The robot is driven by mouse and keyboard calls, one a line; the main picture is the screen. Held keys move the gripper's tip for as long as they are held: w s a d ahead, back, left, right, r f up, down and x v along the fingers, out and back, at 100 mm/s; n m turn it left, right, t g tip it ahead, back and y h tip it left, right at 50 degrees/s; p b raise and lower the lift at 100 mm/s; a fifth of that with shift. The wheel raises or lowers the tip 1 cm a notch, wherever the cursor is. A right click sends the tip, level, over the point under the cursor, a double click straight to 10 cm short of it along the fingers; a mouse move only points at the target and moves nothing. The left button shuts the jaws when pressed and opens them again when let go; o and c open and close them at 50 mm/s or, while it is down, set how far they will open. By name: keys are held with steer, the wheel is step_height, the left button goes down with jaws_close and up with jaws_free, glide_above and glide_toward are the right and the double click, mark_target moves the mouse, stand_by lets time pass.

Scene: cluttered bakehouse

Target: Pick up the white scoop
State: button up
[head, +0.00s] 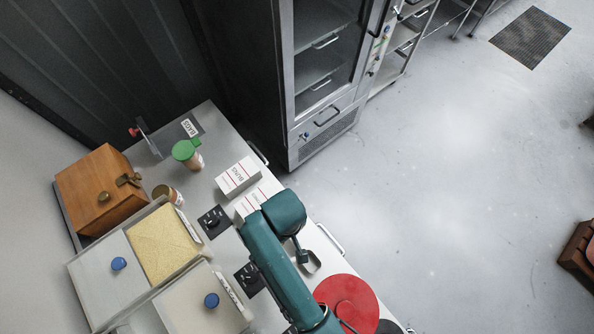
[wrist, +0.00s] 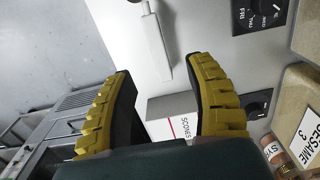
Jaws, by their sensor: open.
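A long, flat white piece with a narrow stem (wrist: 153,45), which looks like the white scoop, lies on the counter near its edge in the wrist view. In the head view my arm hides the fingers.
A white SCONES box (wrist: 175,108) shows between my fingers, below them. A BUNS box (head: 238,176), a green-topped shaker (head: 187,152), black dial plates (head: 213,222) and lidded bins (head: 110,270) crowd the counter. A red disc (head: 347,297) lies at the front.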

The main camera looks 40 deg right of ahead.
steer(key=f, duration=1)
steer(key=shift+d, duration=0.2)
jaws_close()
steer(key=shift+r, duration=0.1)
